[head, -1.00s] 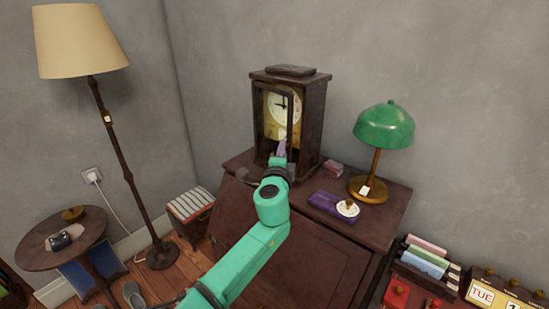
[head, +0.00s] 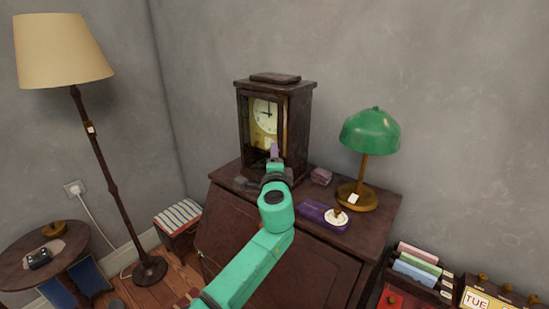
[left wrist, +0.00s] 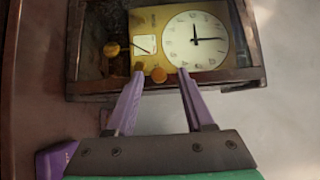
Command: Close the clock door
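The clock (head: 243,130) is a dark wooden case standing upright on the desk, with a white dial (head: 265,114) and gold backing. Its glazed, dark-framed door appears close to the case front; I cannot tell whether a small gap is left. My left gripper (head: 274,150) is in front of the clock's lower part. In the left wrist view the clock lies sideways, and the purple fingers of my left gripper (left wrist: 160,72) are apart and empty, overlapping the frame's edge (left wrist: 100,92). Whether they touch it is unclear. My right gripper is not in view.
The desk (head: 375,215) also holds a green lamp (head: 370,132), a purple box (head: 313,211) and a small pinkish box (head: 321,176) right of the clock. A floor lamp (head: 101,160) and round table (head: 22,272) stand left. Open air lies before the desk's right part.

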